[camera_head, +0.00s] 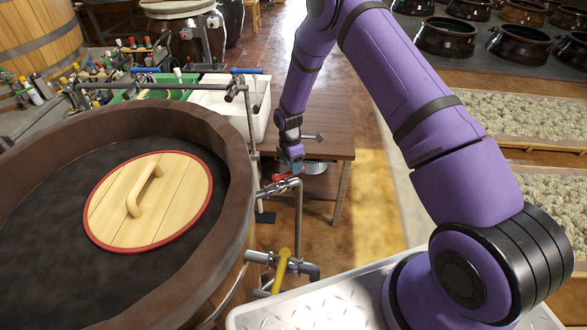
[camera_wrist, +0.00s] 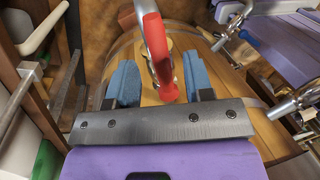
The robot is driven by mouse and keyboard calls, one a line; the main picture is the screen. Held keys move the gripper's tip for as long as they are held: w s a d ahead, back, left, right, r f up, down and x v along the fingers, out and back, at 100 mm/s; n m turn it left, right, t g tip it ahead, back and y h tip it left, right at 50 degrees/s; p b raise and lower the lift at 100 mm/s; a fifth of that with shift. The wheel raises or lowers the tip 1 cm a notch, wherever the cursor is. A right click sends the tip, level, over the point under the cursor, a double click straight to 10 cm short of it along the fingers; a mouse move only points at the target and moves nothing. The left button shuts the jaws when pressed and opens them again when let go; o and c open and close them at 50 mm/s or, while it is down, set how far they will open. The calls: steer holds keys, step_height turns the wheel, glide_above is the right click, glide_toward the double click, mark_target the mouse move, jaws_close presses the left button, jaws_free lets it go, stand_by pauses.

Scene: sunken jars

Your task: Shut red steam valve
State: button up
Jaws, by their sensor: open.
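The red steam valve handle (camera_head: 287,177) sits on a metal pipe beside the big wooden vat, partly hidden by my gripper. In the wrist view the red lever (camera_wrist: 158,55) runs between the two blue fingers of my gripper (camera_wrist: 161,76). My gripper also shows in the head view (camera_head: 293,164), right at the valve. The fingers are open, with a visible gap on each side of the lever. Whether either finger touches the lever cannot be told.
A yellow-handled valve (camera_head: 281,270) is on the lower pipe. The wooden vat (camera_head: 238,170) with a round lid (camera_head: 105,215) fills the left. A brown table (camera_head: 330,135) and a white bin (camera_head: 213,97) stand behind the valve. Open floor (camera_head: 385,195) lies to the right.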

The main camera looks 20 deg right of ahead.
steer(key=shift+s+f, duration=0.15)
steer(key=shift+f, duration=0.75)
jaws_close()
